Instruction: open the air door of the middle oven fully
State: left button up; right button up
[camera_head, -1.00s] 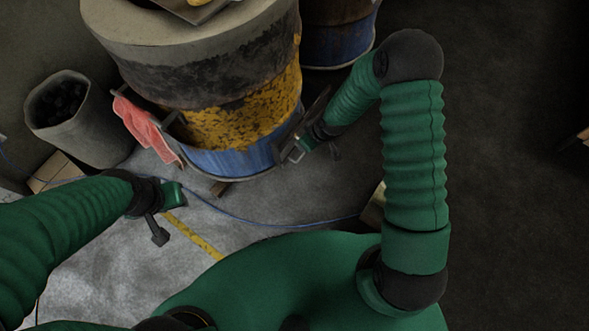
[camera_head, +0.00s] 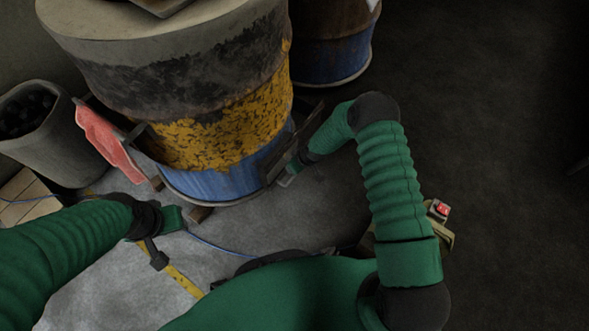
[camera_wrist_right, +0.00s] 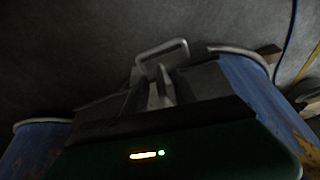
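The nearest barrel oven (camera_head: 200,140), with a grey top and worn yellow and blue paint, stands at upper centre-left. Low on its right side is a dark metal air-door area, with a pale metal handle loop (camera_head: 285,179) sticking out. The loop shows in the right wrist view (camera_wrist_right: 163,52), just beyond the fingers. My right gripper (camera_head: 292,168) is at this handle; its fingers (camera_wrist_right: 158,92) are dark and blurred, and I cannot tell whether they grip it. The door's opening angle is unclear. My left gripper (camera_head: 160,240) is low in front of the oven, apart from it.
A second barrel (camera_head: 335,55) stands behind at the right. A bin of dark lumps (camera_head: 40,125) is at left, and a red cloth (camera_head: 108,145) hangs on the oven's left side. A blue cable (camera_head: 220,246) and yellow tape (camera_head: 183,281) lie on the floor. The right floor is clear.

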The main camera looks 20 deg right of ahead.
jog(key=shift+w+f, duration=0.1)
jog(key=shift+f, duration=0.15)
jog(key=shift+a+r, duration=0.1)
jog(key=shift+a, duration=0.05)
jog(key=shift+c, duration=0.3)
grip_shut()
dwell(0.9)
